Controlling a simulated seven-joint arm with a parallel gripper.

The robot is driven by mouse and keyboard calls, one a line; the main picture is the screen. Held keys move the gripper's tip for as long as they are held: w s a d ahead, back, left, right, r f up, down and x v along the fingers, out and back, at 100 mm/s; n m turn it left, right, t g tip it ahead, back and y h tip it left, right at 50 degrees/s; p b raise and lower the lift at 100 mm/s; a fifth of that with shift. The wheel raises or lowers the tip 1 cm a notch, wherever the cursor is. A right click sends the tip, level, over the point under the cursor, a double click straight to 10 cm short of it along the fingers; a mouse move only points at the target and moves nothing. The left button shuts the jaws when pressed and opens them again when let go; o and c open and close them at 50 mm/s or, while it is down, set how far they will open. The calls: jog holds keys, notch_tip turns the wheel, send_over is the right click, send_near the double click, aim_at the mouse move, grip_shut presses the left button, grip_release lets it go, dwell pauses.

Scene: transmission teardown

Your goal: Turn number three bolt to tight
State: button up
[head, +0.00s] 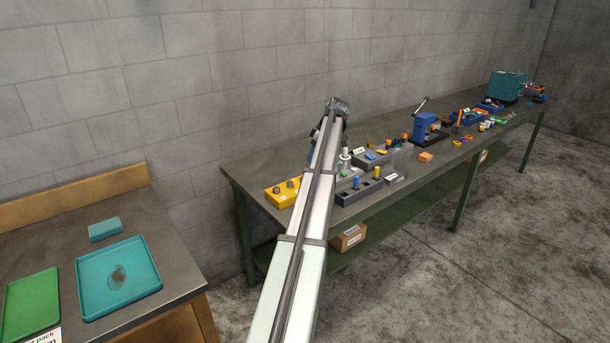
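My arm reaches out over the long bench, and its links hide the gripper, so I cannot see the fingers or what they hold. A yellow block (283,200) with dark round pieces on it stands at the bench's near left end, left of my arm. A grey block (358,193) with blue and yellow upright pieces stands just right of my arm. No bolt numbers are readable, so I cannot tell which piece is the number three bolt.
The long bench (425,181) also carries a blue press (424,128) and a teal machine (507,86) farther off. A cardboard box (348,238) sits on its lower shelf. At left, another table holds a teal tray (90,301), a green tray (30,300) and a teal block (104,230).

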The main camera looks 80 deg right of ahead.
jog(key=x, duration=1)
jog(key=shift+w+f, duration=0.2)
jog(key=shift+f, duration=0.15)
grip_shut()
